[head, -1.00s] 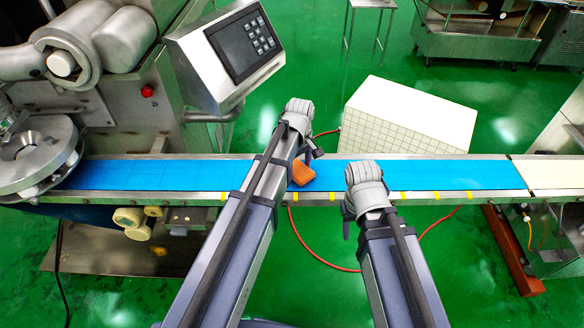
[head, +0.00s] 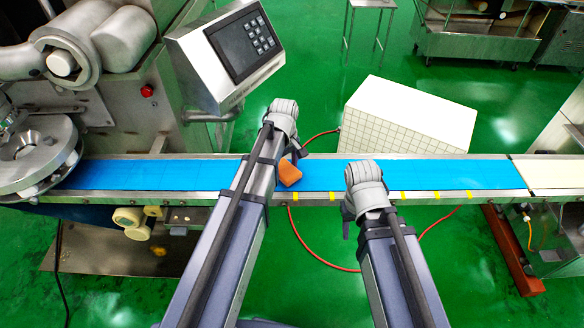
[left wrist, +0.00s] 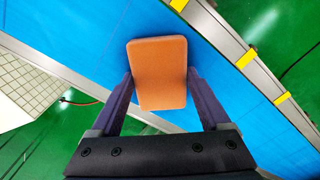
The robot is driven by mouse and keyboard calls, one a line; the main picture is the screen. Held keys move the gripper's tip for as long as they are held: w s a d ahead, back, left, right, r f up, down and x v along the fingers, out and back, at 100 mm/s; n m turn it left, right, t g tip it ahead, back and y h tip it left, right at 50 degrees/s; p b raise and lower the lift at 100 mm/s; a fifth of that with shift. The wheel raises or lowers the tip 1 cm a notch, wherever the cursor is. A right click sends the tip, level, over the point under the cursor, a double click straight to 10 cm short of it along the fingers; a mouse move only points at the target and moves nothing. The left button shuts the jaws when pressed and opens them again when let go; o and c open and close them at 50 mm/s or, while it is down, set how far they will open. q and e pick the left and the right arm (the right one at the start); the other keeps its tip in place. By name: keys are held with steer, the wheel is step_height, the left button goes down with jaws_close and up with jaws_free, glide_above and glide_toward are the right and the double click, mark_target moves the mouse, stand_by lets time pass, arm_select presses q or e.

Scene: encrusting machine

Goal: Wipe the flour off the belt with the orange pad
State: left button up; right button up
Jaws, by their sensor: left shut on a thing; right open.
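The orange pad (head: 289,174) is at the blue belt, near its front edge, just right of my left forearm. In the left wrist view the pad (left wrist: 158,73) sits between the two fingers of my left gripper (left wrist: 160,92), which is shut on it. The blue belt (head: 420,175) runs across the head view and fills much of the left wrist view. I cannot make out any flour on the visible belt; my left arm hides part of it. My right gripper (head: 350,215) is open and empty in front of the belt's front rail.
The metal machine (head: 90,80) with a keypad panel (head: 245,45) stands at the left behind the belt. A white tiled block (head: 410,115) stands behind the belt. A pale belt section (head: 550,170) continues at the right. A red hose (head: 310,255) lies on the green floor.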

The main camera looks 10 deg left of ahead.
arm_select(q)
steer(key=shift+s+a+f, duration=0.1)
steer(key=shift+s+a, duration=0.15)
steer(key=shift+a, duration=0.75)
steer(key=shift+s+a, duration=0.25)
steer(key=shift+a, duration=0.7)
steer(key=shift+s+a, duration=0.25)
steer(key=shift+a, duration=0.75)
steer(key=shift+s+a, duration=0.2)
steer(key=shift+a, duration=0.8)
step_height(320, 180, up, 6)
steer(key=p, duration=0.6)
steer(key=shift+d, duration=0.15)
step_height(320, 180, up, 3)
steer(key=p, duration=0.3)
